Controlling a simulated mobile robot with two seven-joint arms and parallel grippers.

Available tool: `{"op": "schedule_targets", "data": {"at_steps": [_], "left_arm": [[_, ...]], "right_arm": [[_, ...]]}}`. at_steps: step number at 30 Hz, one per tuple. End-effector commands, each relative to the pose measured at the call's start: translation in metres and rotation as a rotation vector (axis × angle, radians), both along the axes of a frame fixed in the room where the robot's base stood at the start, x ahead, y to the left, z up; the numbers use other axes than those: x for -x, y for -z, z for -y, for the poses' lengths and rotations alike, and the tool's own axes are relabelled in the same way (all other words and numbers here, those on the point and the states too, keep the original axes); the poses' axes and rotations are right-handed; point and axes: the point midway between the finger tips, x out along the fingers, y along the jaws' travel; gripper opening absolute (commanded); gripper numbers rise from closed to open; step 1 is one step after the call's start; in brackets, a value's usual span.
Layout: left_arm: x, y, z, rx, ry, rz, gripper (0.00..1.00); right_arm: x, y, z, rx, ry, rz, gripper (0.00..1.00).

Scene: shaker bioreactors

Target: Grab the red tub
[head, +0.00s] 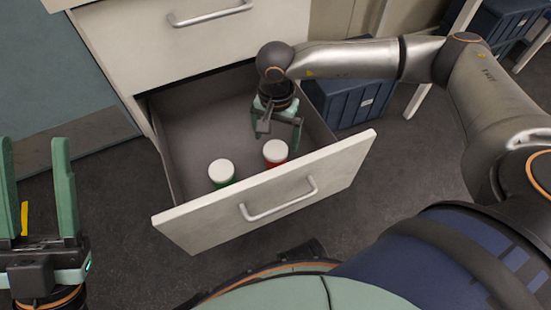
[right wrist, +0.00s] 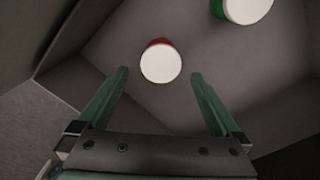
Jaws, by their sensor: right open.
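The red tub (head: 275,153) has a white lid and stands upright in the open drawer (head: 187,148), near its front panel. My right gripper (head: 279,139) is open and empty above the drawer, close to the red tub. In the right wrist view the red tub (right wrist: 161,62) lies ahead of the two fingertips (right wrist: 160,72), roughly centred between them, and neither finger appears to touch it. My left gripper (head: 36,190) is at the left edge of the head view, outside the drawer, with its fingers apart and nothing between them.
A green tub (head: 222,173) with a white lid stands left of the red tub in the same drawer. The drawer's front panel (head: 270,195) and side walls surround both tubs. A closed drawer (head: 190,40) is above. Blue crates (head: 352,98) stand on the floor to the right.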

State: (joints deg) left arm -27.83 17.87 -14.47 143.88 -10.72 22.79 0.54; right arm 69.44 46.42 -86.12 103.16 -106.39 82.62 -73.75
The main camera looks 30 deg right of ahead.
Motion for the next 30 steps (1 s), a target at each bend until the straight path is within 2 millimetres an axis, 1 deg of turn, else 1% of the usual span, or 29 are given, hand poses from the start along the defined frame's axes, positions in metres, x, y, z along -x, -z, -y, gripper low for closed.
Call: {"op": "schedule_targets", "data": {"at_steps": [1,3,8,11,15,18,21,26,27,30], "left_arm": [[0.0,0.007,0.0,-0.002,-0.001,-0.002,0.5],[-0.001,0.01,0.001,-0.005,-0.002,-0.003,0.5],[-0.001,0.013,0.001,-0.008,-0.004,-0.005,0.5],[-0.001,0.019,0.002,-0.012,-0.006,-0.007,0.5],[-0.002,0.034,0.003,-0.024,-0.011,-0.009,0.5],[-0.003,0.041,0.004,-0.031,-0.014,-0.013,0.5],[-0.003,0.042,0.005,-0.035,-0.015,-0.015,0.5],[-0.002,0.041,0.005,-0.033,-0.014,-0.015,0.5],[-0.002,0.041,0.005,-0.032,-0.015,-0.015,0.5],[-0.002,0.041,0.005,-0.031,-0.015,-0.015,0.5]], "right_arm": [[0.0,0.012,0.0,0.0,0.0,-0.001,1.0],[0.0,0.018,-0.001,-0.001,0.0,-0.001,1.0],[0.0,0.026,-0.001,-0.001,-0.001,0.0,1.0],[0.0,0.035,0.0,-0.001,0.0,-0.001,1.0],[-0.001,0.058,0.0,-0.001,0.0,-0.001,1.0],[-0.001,0.072,0.0,-0.002,0.0,-0.001,1.0],[-0.001,0.076,-0.001,-0.001,0.001,0.0,1.0],[-0.001,0.075,-0.001,-0.001,0.001,0.0,1.0],[-0.001,0.075,-0.001,-0.001,0.001,0.0,0.98],[-0.001,0.075,-0.001,-0.001,0.001,0.0,0.86]]}}
